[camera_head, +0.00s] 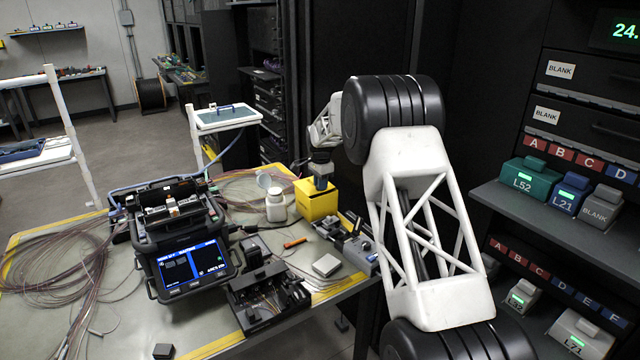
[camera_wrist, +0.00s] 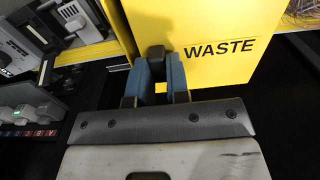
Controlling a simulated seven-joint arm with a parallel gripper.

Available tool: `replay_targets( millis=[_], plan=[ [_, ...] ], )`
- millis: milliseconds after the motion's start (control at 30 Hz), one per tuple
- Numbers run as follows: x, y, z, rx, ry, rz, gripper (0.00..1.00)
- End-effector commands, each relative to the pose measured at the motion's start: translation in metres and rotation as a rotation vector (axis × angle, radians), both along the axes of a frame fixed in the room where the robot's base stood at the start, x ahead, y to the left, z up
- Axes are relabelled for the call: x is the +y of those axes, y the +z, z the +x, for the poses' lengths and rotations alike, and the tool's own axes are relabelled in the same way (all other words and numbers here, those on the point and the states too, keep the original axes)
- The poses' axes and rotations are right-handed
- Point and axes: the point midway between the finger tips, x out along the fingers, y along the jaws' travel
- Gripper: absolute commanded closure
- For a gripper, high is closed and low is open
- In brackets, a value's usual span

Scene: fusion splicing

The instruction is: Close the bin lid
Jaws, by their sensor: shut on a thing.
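The yellow waste bin (camera_head: 316,203) stands near the table's far right corner. In the wrist view its yellow side (camera_wrist: 205,55), marked WASTE, fills the upper middle. My gripper (camera_head: 321,176) is at the top of the bin. In the wrist view my gripper (camera_wrist: 158,75) has its two blue fingers shut on a dark knob (camera_wrist: 156,52) at the bin, apparently the lid's handle. My gripper and wrist cover much of the bin's top, so how far the lid stands open cannot be told.
A white bottle (camera_head: 275,204) stands just left of the bin. The splicer (camera_head: 180,235) with a lit screen is further left. A grey tool (camera_head: 358,246) lies in front of the bin. Shelves of labelled boxes (camera_head: 530,184) are at right. Loose fibre coils lie at far left.

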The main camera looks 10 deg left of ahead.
Motion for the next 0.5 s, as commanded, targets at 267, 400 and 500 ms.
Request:
replay_targets(
  millis=[267,400,500],
  plan=[
    [0.0001,0.0006,0.0003,-0.001,0.0,0.001,0.57],
    [0.0001,0.0004,0.0003,0.0,0.0,0.0,0.57],
    [0.0001,0.0006,0.0003,0.0,0.0,0.0,0.57]
  ],
)
